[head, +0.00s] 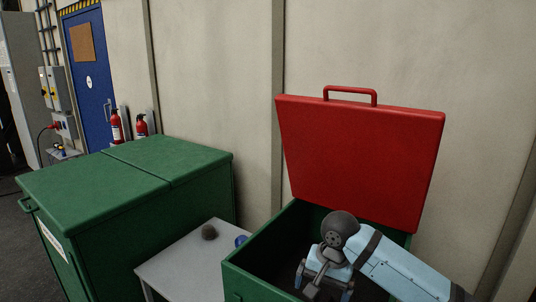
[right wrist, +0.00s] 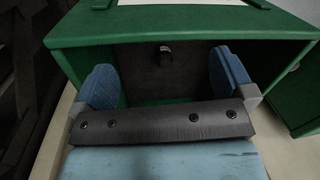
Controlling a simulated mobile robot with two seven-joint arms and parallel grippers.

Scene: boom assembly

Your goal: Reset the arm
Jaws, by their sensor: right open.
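My right arm comes in from the right in the head view. My right gripper (head: 326,284) points down into the opening of a green box (head: 262,247). In the right wrist view my right gripper (right wrist: 165,78) is open, with its two blue finger pads wide apart and nothing between them. The green box (right wrist: 190,37) also shows there, with a small dark round object (right wrist: 164,55) inside against its grey inner surface. My left gripper is out of view.
The box's red lid (head: 360,155) stands open against the wall. A closed green box (head: 120,180) stands at left. Between them a pale table (head: 180,265) carries a dark round object (head: 209,232) and a blue item (head: 241,240). Fire extinguishers (head: 116,127) hang behind.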

